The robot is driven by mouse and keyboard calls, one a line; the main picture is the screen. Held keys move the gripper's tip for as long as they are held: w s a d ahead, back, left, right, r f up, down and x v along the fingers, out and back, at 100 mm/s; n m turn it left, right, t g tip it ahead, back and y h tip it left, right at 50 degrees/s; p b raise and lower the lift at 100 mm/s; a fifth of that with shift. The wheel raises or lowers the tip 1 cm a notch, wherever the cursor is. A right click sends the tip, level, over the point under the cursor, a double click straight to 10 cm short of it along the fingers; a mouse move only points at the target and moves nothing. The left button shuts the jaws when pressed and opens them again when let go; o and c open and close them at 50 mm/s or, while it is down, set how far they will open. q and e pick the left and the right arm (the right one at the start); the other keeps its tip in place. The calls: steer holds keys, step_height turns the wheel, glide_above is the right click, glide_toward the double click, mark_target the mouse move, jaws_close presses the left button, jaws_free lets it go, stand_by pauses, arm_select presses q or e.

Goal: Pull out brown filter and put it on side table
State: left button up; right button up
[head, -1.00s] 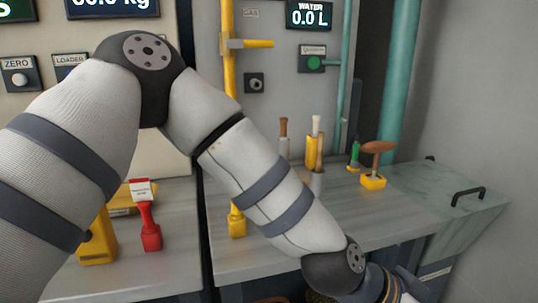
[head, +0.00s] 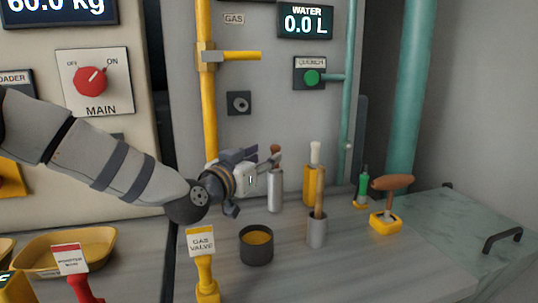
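A brown, flat-topped piece (head: 392,182) stands upright in a yellow base on the right of the grey worktop. A smaller brown top (head: 276,149) shows on a pale cylinder (head: 275,190) behind my gripper. I cannot tell for certain which one is the brown filter. My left gripper (head: 255,183) is above the worktop, left of the brown pieces, with its fingers spread and nothing visible between them. It partly covers the pale cylinder's top. The greenish side surface (head: 455,225), likely the side table, is at the right. My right gripper is not in view.
A dark round cup (head: 256,246), a grey holder with a wooden handle (head: 317,228), a yellow holder with a white-topped tool (head: 311,182) and a green-topped bottle (head: 362,186) crowd the worktop. The GAS VALVE lever (head: 206,275) stands in front. The side surface has black handles (head: 502,239).

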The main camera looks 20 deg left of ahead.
mark_target(273, 149)
arm_select(q)
steer(key=w, duration=0.1)
steer(key=w+b, duration=0.1)
steer(key=shift+w+d, duration=0.3)
steer(key=w, duration=0.3)
steer(key=shift+d, duration=0.35)
steer(key=shift+w+r, duration=0.1)
steer(key=shift+w, duration=0.15)
steer(key=shift+r, duration=0.2)
jaws_close()
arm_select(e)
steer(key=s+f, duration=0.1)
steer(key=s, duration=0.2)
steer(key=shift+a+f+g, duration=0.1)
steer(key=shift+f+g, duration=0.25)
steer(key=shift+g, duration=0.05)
